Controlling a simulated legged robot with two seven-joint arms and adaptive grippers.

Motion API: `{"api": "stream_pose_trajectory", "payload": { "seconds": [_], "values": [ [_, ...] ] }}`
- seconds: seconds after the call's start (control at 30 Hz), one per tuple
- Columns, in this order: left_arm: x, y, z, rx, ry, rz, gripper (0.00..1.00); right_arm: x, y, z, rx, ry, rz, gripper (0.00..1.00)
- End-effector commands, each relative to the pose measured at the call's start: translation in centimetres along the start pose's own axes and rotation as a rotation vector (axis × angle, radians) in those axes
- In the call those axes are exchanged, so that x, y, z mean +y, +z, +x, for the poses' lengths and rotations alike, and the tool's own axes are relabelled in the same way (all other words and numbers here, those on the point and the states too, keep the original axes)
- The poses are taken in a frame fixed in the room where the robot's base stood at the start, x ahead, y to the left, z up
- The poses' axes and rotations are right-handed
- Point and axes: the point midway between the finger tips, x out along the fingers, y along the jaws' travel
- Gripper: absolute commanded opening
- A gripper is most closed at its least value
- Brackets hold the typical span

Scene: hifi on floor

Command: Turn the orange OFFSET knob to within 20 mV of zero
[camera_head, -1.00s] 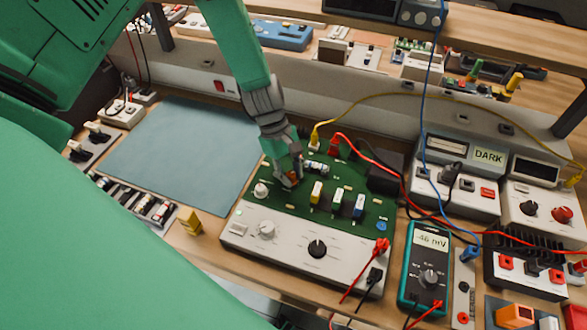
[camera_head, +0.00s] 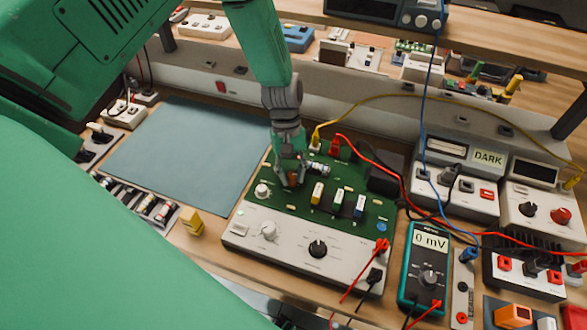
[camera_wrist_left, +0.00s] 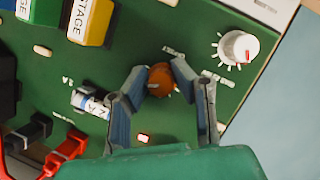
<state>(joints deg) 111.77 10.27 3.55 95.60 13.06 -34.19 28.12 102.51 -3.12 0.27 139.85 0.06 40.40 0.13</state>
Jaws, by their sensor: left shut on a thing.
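The orange OFFSET knob (camera_wrist_left: 160,80) sits on the green circuit board (camera_head: 345,205). In the head view the knob (camera_head: 292,178) is mostly hidden by my gripper. My left gripper (camera_head: 291,174) comes down over it from above, and in the left wrist view its two fingers (camera_wrist_left: 155,83) are on either side of the knob, shut on it. The teal multimeter (camera_head: 424,265) to the right of the board reads 0 mV on its display (camera_head: 430,240). My right gripper is not in view.
A white knob (camera_wrist_left: 238,47) stands near the orange one on the board. Yellow, green and blue blocks (camera_head: 338,202) stand to its right. Red and yellow leads (camera_head: 333,147) plug in at the board's back edge. A blue-grey mat (camera_head: 185,155) lies clear at the left.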

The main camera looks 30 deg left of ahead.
Motion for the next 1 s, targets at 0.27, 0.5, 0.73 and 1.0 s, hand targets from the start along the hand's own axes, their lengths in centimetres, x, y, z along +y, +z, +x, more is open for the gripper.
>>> {"api": "stream_pose_trajectory", "payload": {
  "seconds": [0.27, 0.5, 0.73, 1.0],
  "values": [
    [0.2, -0.6, -0.3, 0.017, 0.007, 0.001, 0.0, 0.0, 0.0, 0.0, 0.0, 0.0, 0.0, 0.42],
    [0.2, -0.4, -0.3, 0.013, 0.006, 0.001, 0.41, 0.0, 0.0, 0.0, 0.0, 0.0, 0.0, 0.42],
    [0.2, 0.0, -0.3, 0.01, 0.004, 0.001, 0.41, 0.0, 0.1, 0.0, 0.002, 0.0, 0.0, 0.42],
    [0.3, -0.2, -3.8, 0.012, 0.006, 0.001, 0.41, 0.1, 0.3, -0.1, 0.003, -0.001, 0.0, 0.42]
  ]
}}
